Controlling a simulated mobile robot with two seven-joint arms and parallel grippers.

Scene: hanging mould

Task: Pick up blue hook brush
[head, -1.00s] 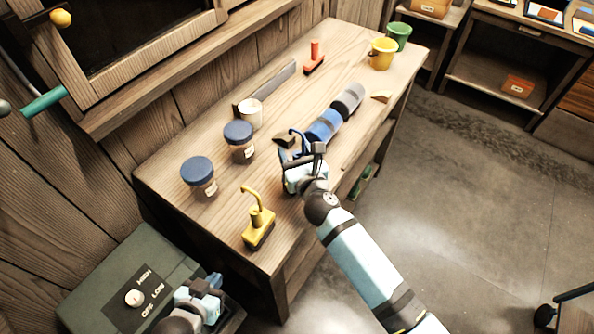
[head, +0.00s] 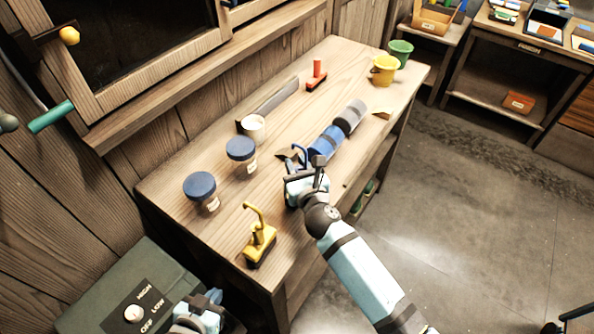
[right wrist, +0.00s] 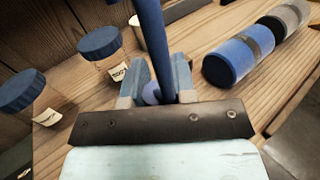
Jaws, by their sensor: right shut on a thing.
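The blue hook brush (head: 300,152) is on the table, partly behind my right gripper (head: 296,176); its curved blue handle shows above the gripper. In the right wrist view, the blue handle (right wrist: 151,35) stands between the gripper's fingers (right wrist: 156,88), which are shut on it. The brush's lower end is hidden, so I cannot tell whether it touches the table. My left gripper (head: 205,303) is at the bottom left, by the grey control box, away from the brush; its finger opening is unclear.
A yellow hook brush (head: 260,240) stands near the table's front-left corner. Two blue-lidded jars (head: 200,188) (head: 241,152) and a white cup (head: 254,127) stand left. A blue roll (head: 325,143) and grey roll (head: 350,116) lie just beyond my right gripper. Yellow and green buckets (head: 384,70) (head: 400,52) stand at the far end.

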